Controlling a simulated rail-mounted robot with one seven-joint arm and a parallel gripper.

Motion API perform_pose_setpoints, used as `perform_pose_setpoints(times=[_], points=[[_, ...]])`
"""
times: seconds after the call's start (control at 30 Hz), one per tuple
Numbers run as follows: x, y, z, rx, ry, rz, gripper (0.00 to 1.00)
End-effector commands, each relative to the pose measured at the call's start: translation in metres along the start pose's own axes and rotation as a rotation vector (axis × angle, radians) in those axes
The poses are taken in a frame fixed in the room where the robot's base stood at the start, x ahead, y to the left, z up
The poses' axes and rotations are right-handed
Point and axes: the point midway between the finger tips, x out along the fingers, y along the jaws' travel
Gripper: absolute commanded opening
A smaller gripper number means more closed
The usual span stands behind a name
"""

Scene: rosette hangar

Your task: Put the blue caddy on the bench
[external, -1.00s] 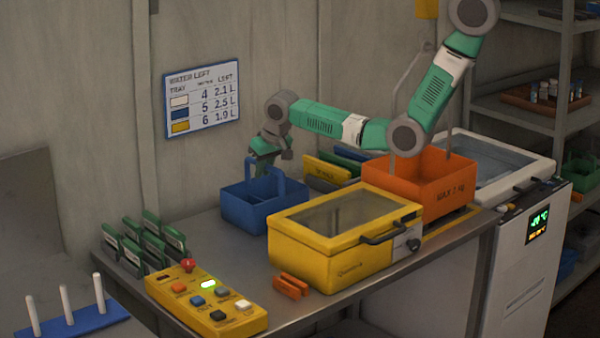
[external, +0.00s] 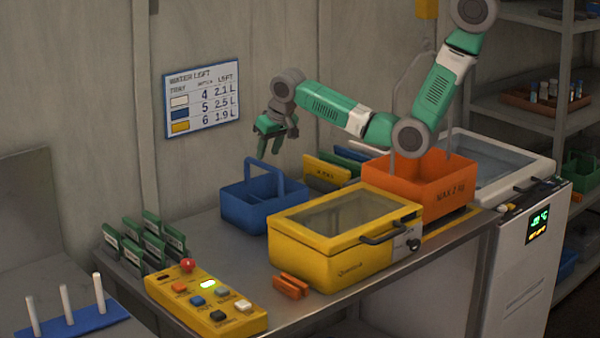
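The blue caddy (external: 262,216) stands upright on the grey metal bench (external: 206,248), behind and left of the yellow lidded box. Its arched handle rises from the middle. My gripper (external: 277,151) points down above the caddy, a little to the right of the handle's top. Its fingers are apart with nothing between them, and it looks clear of the handle.
The yellow box (external: 343,262) and an orange crate (external: 440,188) fill the bench's right part. Green-tagged cards (external: 146,243), a yellow button panel (external: 205,303) and orange clips (external: 291,285) sit toward the front left. Upright yellow and blue panels (external: 328,174) stand behind.

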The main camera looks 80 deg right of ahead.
Motion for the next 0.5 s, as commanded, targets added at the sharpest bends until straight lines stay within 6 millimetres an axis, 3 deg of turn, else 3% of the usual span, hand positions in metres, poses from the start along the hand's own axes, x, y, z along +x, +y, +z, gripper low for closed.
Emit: perform_pose_setpoints(times=[0.2,0.5], points=[[-0.042,0.000,-0.001,0.000,0.001,0.000,0.37],[-0.053,0.000,0.000,0.000,-0.001,0.001,0.37]])
